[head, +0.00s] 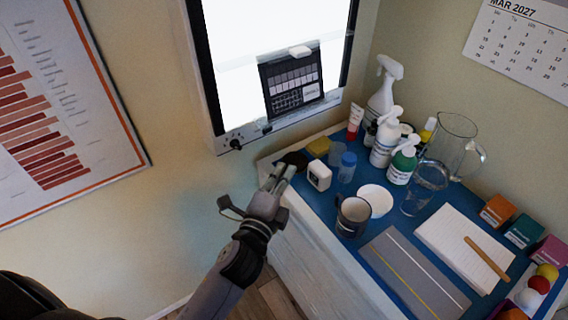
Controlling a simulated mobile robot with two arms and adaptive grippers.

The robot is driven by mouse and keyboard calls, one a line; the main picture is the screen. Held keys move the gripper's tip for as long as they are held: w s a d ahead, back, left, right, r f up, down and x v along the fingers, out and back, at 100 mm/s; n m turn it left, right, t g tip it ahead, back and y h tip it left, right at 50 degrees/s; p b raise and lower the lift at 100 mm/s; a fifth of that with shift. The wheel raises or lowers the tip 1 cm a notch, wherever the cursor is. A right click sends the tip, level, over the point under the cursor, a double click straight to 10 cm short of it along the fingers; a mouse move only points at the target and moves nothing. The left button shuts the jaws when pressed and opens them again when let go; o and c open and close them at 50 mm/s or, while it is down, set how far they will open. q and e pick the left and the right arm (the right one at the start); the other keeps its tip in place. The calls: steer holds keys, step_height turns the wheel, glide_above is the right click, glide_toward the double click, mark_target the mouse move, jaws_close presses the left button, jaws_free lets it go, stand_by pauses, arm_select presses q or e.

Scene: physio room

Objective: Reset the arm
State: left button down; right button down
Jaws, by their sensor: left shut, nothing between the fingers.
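My left arm reaches up from the bottom of the head view. Its gripper (283,178) is shut and empty, with its fingertips near the back left corner of the blue-topped counter (318,205). A small white box-shaped item (319,175) stands just right of the fingertips; I cannot tell whether they touch. A dark item (293,160) lies just behind the fingertips, partly hidden. My right gripper is not in view.
A mug (352,217), white bowl (376,200), bottles (384,140), glass jug (453,143) and notepad (465,245) crowd the counter. A lit panel (270,40) hangs on the wall behind. Open space lies left of the counter, before the wall chart (60,110).

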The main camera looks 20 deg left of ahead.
arm_select(q)
steer(key=shift+s, duration=0.2)
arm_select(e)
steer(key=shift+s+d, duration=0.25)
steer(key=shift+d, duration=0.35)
arm_select(q)
steer(key=s+a+f+n+g, duration=0.1)
steer(key=s+f+n+g, duration=0.15)
steer(key=f, duration=0.95)
steer(key=s+f+n+g, duration=0.2)
steer(key=s+f+g, duration=0.15)
steer(key=f, duration=0.85)
steer(key=s+a+f+n+g, duration=0.1)
steer(key=s+f+n+g, duration=0.15)
steer(key=f, duration=0.95)
steer(key=s+a+f+n+g, duration=0.2)
steer(key=s+f+n+g, duration=0.2)
steer(key=s+f, duration=1)
steer(key=s+a+f+n+g, duration=0.2)
steer(key=s+f, duration=0.2)
steer(key=s, duration=0.6)
steer(key=s+a+f+n+g, duration=0.2)
steer(key=s+f+n, duration=0.1)
steer(key=s, duration=0.7)
steer(key=shift+f+y, duration=0.3)
steer(key=shift+f, duration=0.15)
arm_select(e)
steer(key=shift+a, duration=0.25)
